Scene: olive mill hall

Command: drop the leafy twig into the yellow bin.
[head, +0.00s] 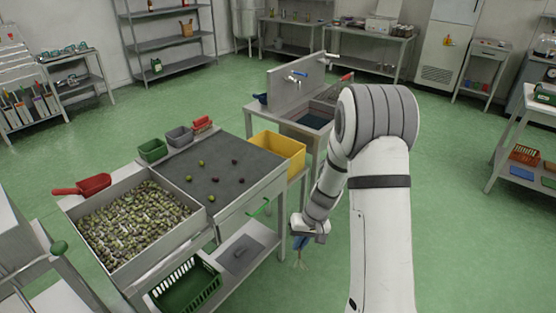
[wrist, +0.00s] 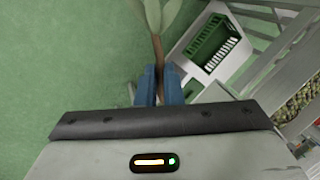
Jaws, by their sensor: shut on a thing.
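My gripper (head: 300,242) hangs low to the right of the sorting table in the head view, over the floor. In the wrist view its blue fingers (wrist: 159,86) are shut on the leafy twig (wrist: 157,47), which has a brown stem and green leaves. In the head view the twig (head: 299,263) shows only faintly below the fingers. The yellow bin (head: 279,147) stands at the table's far right corner, beyond and above my gripper, well apart from it. Most of its inside is hidden.
The sorting table (head: 225,165) holds several loose olives and a tray of olives (head: 140,225). Small green (head: 152,150) and grey (head: 179,136) bins line its back. A green crate (head: 185,287) sits on the lower shelf. A sink (head: 312,119) stands behind. Floor right of the table is clear.

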